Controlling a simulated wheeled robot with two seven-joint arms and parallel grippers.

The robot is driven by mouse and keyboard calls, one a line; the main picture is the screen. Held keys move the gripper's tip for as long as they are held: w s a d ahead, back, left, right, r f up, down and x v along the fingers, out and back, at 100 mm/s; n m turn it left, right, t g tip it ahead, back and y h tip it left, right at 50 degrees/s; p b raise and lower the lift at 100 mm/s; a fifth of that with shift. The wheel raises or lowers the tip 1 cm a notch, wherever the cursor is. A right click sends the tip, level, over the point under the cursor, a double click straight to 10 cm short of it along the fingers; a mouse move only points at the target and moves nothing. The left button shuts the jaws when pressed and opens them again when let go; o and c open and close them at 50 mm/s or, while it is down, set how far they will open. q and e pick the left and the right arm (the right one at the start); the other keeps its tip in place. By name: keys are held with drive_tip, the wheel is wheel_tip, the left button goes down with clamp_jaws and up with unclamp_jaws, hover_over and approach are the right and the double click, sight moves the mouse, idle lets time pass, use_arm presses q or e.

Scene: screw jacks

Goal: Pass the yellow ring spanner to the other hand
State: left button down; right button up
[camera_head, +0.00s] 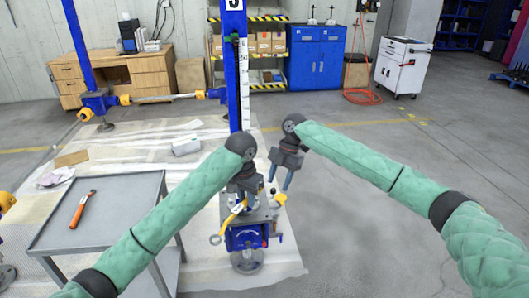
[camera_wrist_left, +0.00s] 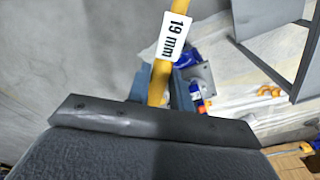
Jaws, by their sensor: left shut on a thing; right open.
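The yellow ring spanner (camera_head: 229,221) is held in my left gripper (camera_head: 244,195), with a ring end hanging down to the lower left. In the left wrist view the spanner's yellow shaft (camera_wrist_left: 159,80) runs up from between the blue fingers (camera_wrist_left: 162,92) and carries a white "19 mm" label (camera_wrist_left: 173,37). My right gripper (camera_head: 279,182) is open and empty, pointing down just right of the left gripper, apart from the spanner. The spanner's part inside the left fingers is hidden.
A blue screw jack (camera_head: 243,238) stands right below the grippers, in front of a blue post (camera_head: 233,75). A grey cart (camera_head: 111,190) with an orange-handled tool (camera_head: 82,210) is at left. The floor at right is clear.

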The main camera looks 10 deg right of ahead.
drive_tip(key=w+a+r+n+g, duration=0.15)
drive_tip(key=a+r, duration=0.35)
drive_tip(key=r, duration=0.5)
drive_tip(key=shift+h, duration=0.3)
drive_tip(key=x, duration=1.1)
drive_tip(key=shift+f, duration=0.25)
drive_tip(key=c, duration=1)
use_arm(q)
drive_tip(key=c, duration=1.2)
unclamp_jaws()
use_arm(e)
drive_tip(key=shift+w, duration=0.1)
clamp_jaws()
use_arm(q)
drive_tip(key=shift+o, duration=0.2)
